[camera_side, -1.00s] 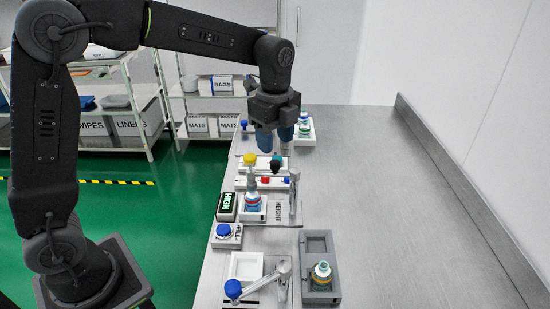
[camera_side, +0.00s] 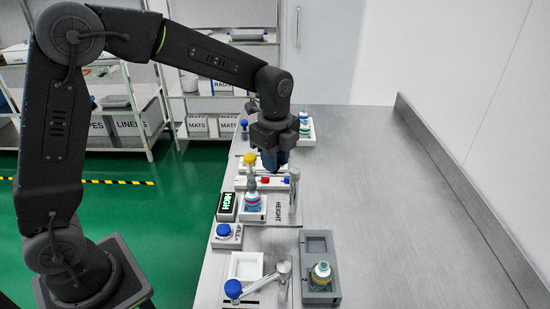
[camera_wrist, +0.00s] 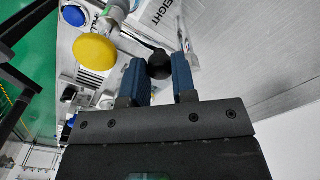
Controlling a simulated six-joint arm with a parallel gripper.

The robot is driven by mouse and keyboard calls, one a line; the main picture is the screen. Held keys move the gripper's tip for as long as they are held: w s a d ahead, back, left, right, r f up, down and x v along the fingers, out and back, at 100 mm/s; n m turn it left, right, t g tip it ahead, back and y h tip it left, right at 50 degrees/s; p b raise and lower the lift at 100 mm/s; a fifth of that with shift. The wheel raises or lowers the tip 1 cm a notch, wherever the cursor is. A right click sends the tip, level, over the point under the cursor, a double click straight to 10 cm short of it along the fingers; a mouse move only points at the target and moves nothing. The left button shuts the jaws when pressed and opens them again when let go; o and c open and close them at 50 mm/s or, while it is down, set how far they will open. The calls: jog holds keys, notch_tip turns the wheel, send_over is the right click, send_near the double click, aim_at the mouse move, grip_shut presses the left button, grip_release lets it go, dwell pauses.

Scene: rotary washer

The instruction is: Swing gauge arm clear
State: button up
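The gauge arm's black ball knob (camera_wrist: 160,65) shows in the wrist view on a thin dark arm. My gripper (camera_side: 275,168) is low over the gauge area, fingers pointing down. In the wrist view its blue fingers (camera_wrist: 160,75) stand on either side of the knob, close to it. I cannot tell whether both touch it. In the side view the gripper hides the knob. The yellow cap (camera_wrist: 95,51) is beside the left finger.
A lit HIGH display (camera_side: 227,205) and a blue button (camera_side: 224,230) are left of the bottle. The bench's right side is clear.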

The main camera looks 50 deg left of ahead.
grip_shut()
dwell(0.3)
jog(key=shift+s+d+n, duration=0.15)
jog(key=shift+d+n, duration=0.65)
jog(key=shift+n, duration=1.35)
jog(key=shift+s+d+n, duration=0.2)
jog(key=shift+d+n, duration=0.55)
jog(key=shift+n, duration=1.45)
jog(key=shift+s+d+n, duration=0.15)
jog(key=shift+d+n, duration=0.65)
jog(key=shift+n, duration=1.35)
jog(key=o, duration=0.5)
grip_release()
